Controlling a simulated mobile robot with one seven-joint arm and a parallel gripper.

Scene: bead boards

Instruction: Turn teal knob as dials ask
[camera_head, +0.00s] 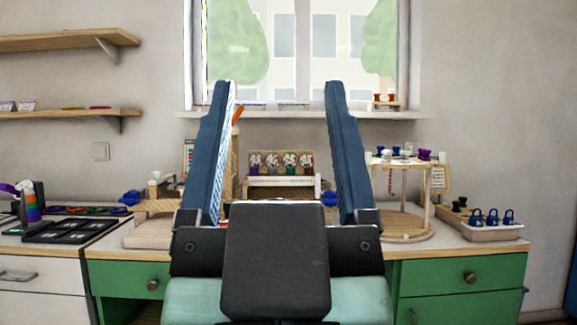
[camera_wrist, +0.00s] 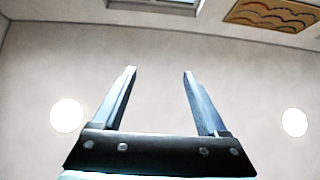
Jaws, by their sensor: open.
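A small panel (camera_head: 281,182) stands at the back of the counter and shows between my fingers in the head view. It carries a row of several white-faced dials (camera_head: 272,159) with coloured parts below them. A small teal patch, seemingly the teal knob (camera_head: 291,170), is right of the row's middle. The dial readings and the knob's angle are too small to tell. My gripper (camera_head: 280,83) is open and empty, pointing up in front of the counter, well apart from the panel. In the wrist view its fingers (camera_wrist: 160,71) show against bare wall and ceiling.
A round wooden stand (camera_head: 405,238) with hanging beads is right of my gripper. A tray of blue padlocks (camera_head: 492,231) stands farther right. A wooden board (camera_head: 150,240) and black tray (camera_head: 70,230) are at left. A window sill (camera_head: 300,112) is above the panel.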

